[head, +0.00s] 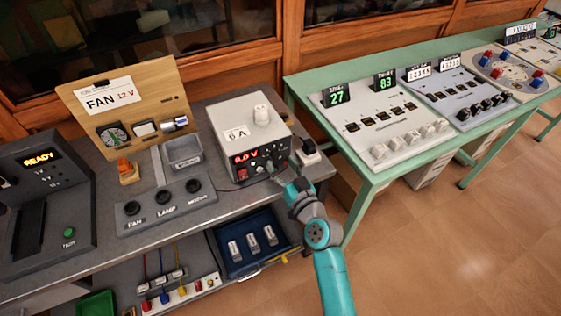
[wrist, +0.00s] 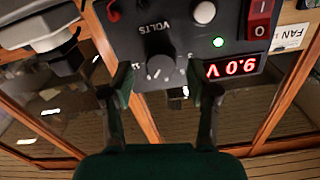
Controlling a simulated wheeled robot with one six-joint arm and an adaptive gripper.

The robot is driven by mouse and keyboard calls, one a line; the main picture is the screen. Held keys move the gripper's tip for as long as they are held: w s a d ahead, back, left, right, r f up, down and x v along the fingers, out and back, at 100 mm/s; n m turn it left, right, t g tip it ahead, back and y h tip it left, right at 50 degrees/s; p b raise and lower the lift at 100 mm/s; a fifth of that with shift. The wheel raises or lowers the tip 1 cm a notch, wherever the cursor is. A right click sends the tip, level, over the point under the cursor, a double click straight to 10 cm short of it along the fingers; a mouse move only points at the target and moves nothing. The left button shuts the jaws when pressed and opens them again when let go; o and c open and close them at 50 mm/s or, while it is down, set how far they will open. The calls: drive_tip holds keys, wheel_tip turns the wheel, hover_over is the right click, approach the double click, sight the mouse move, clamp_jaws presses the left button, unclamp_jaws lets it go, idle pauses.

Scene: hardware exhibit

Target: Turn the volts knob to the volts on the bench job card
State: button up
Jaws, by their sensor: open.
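The bench job card (head: 108,97) reads FAN 12 V on an upright wooden board. The power supply (head: 225,133) stands right of it, with a red lit display (head: 245,156). In the upside-down wrist view the display (wrist: 232,67) seems to read 6.0 V; its first digit is hard to tell. The dark round volts knob (wrist: 160,69) has a pale pointer mark, with the word VOLTS beside it. My gripper (wrist: 159,82) is open, with one finger on each side of the knob. Contact cannot be told. In the head view my gripper (head: 278,177) is at the supply's front.
A red rocker switch (wrist: 262,18) and a lit green lamp (wrist: 218,42) are near the knob. A grey console with FAN and LAMP knobs (head: 165,205) lies left. A dark plug-like block (head: 308,151) stands right. A green table (head: 365,185) with panels is further right.

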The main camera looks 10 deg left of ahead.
drive_tip(key=shift+x, duration=0.85)
clamp_jaws()
drive_tip(key=shift+m, duration=0.4)
drive_tip(key=m, duration=0.2)
drive_tip(key=shift+a+m, duration=0.1)
drive_tip(key=shift+m, duration=2.5)
